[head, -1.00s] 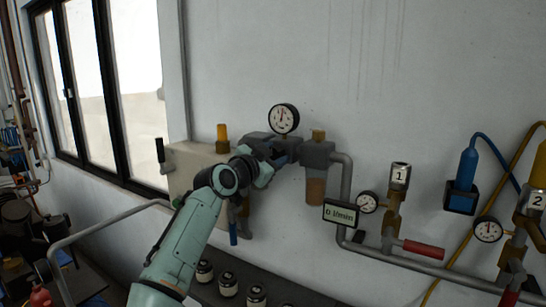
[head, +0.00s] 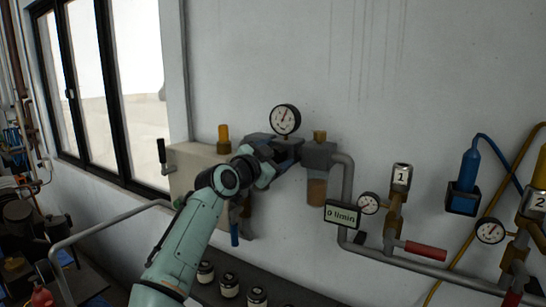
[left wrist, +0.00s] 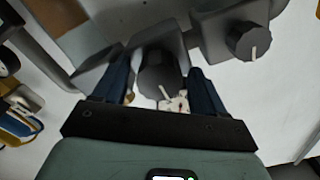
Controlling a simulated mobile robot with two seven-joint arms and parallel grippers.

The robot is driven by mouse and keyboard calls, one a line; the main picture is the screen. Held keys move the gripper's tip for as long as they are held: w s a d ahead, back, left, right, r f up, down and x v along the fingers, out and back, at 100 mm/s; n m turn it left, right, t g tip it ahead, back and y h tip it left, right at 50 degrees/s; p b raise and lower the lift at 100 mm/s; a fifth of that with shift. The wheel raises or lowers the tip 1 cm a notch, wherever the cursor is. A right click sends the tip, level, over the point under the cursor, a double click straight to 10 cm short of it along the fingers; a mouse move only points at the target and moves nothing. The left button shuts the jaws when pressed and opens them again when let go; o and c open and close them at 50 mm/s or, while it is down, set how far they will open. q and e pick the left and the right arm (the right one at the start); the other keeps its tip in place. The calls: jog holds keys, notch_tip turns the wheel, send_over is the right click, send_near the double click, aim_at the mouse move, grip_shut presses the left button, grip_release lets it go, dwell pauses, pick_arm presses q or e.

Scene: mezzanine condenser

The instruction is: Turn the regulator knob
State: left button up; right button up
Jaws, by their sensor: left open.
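The regulator (head: 262,140) is a dark grey body on the wall, with a round white gauge (head: 285,119) on top. My left gripper (head: 283,163) is at the regulator, below the gauge, and hides part of it in the head view. In the left wrist view its two dark blue fingers (left wrist: 158,88) are open. A dark round knob (left wrist: 157,76) with a white mark lies between them, apparently the regulator knob. I cannot tell whether either finger touches it. My right gripper is not in view.
A filter with a brown bowl (head: 316,190) hangs just right of the gripper. A beige box (head: 188,165) with a black lever is to the left. A second dark knob (left wrist: 248,41) is beside the fingers. A flow display (head: 342,214) and valve pipes are at right.

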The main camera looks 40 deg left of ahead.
pick_arm(q)
jog(key=s+d+b, duration=0.1)
jog(key=s+b, duration=0.6)
jog(key=s, duration=0.6)
jog(key=shift+s+d+b, duration=0.15)
jog(key=shift+d+b, duration=0.1)
jog(key=shift+b, duration=0.15)
